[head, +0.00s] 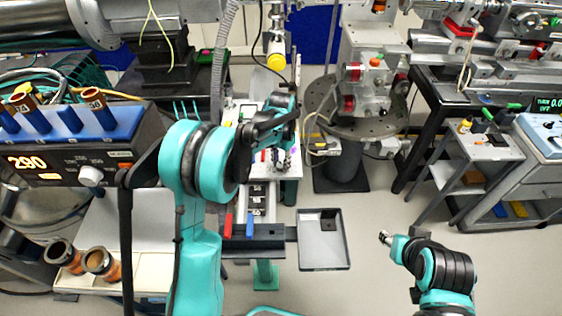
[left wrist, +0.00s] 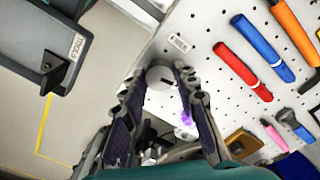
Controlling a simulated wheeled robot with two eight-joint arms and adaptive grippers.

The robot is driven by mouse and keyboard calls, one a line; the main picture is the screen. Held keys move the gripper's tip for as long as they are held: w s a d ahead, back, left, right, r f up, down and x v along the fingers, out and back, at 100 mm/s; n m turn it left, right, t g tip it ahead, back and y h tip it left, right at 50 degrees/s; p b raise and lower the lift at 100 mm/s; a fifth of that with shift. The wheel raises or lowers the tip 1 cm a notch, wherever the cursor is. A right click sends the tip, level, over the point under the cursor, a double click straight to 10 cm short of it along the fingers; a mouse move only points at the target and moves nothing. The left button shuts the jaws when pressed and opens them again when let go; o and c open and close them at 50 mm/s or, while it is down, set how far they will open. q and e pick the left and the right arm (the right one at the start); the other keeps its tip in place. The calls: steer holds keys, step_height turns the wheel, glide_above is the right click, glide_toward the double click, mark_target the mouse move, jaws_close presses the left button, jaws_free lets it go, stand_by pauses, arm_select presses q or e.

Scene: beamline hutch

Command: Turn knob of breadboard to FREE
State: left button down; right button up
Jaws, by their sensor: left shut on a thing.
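The breadboard is a white perforated panel (left wrist: 196,22) in the left wrist view. A round pale knob (left wrist: 160,76) with a dark mark on its face stands near the panel's edge. My left gripper (left wrist: 160,84) has one finger on each side of the knob and is shut on it. I cannot read any FREE label or tell where the mark points. In the head view my left gripper (head: 281,157) is at the white board, and the knob is hidden there. My right gripper (head: 385,238) is low at the right, away from the board, its jaws too small to judge.
Red, blue and orange tools (left wrist: 262,48) lie on the panel to the right of the knob. A grey tray (head: 342,262) sits just below the board in the head view. A round pedestal table (head: 312,92) with an instrument stands to the right. Open floor lies around my right arm.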

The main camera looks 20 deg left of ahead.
arm_select(q)
steer(key=n, duration=0.4)
steer(key=shift+n+p, duration=0.3)
steer(key=shift+p, duration=0.05)
steer(key=n, duration=0.3)
steer(key=shift+n, duration=0.3)
steer(key=n, duration=0.3)
steer(key=shift+n+p, duration=0.3)
steer(key=shift+p, duration=0.1)
steer(key=shift+n, duration=1.7)
steer(key=c, duration=1.2)
jaws_free()
steer(key=shift+o, duration=0.2)
